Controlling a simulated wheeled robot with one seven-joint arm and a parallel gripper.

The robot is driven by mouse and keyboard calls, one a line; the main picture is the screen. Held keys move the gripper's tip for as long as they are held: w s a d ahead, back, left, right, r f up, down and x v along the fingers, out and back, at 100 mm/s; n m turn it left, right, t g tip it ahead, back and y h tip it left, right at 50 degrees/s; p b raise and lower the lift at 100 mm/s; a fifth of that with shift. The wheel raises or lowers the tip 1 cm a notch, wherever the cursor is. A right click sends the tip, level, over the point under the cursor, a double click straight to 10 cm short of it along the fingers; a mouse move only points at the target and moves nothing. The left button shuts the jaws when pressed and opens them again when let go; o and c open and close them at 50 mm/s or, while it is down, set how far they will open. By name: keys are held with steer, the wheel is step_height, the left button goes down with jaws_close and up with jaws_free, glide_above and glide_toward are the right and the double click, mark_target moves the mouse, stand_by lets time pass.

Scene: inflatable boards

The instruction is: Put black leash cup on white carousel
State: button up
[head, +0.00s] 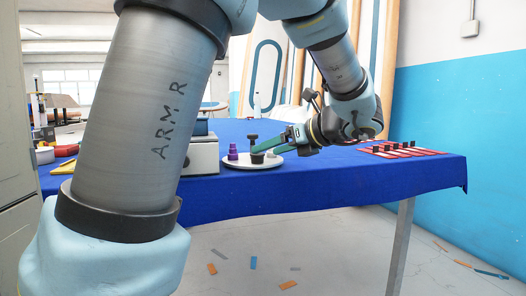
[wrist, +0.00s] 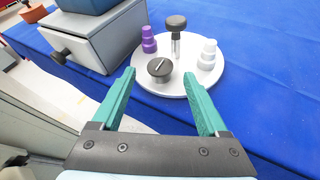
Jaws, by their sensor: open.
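The white carousel (wrist: 150,85) is a round plate on the blue table, and it also shows in the head view (head: 229,162). The black leash cup (wrist: 160,68), with a pale line across its top, stands on the plate's near part; it also shows in the head view (head: 257,158). A purple cup (wrist: 149,40) and a white cup (wrist: 207,54) stand on the plate too. A black-knobbed post (wrist: 176,38) rises behind the black cup. My gripper (wrist: 159,74) is open, its green fingers on either side of the black cup with gaps between. Its underside is hidden.
A grey box with a drawer (wrist: 98,55) stands left of the carousel. Red strips with black pieces (head: 400,149) lie at the table's right. Bare blue cloth (wrist: 270,80) lies right of the carousel.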

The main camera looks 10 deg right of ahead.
steer(key=p+v, duration=0.1)
steer(key=v, duration=0.7)
steer(key=shift+s, duration=0.1)
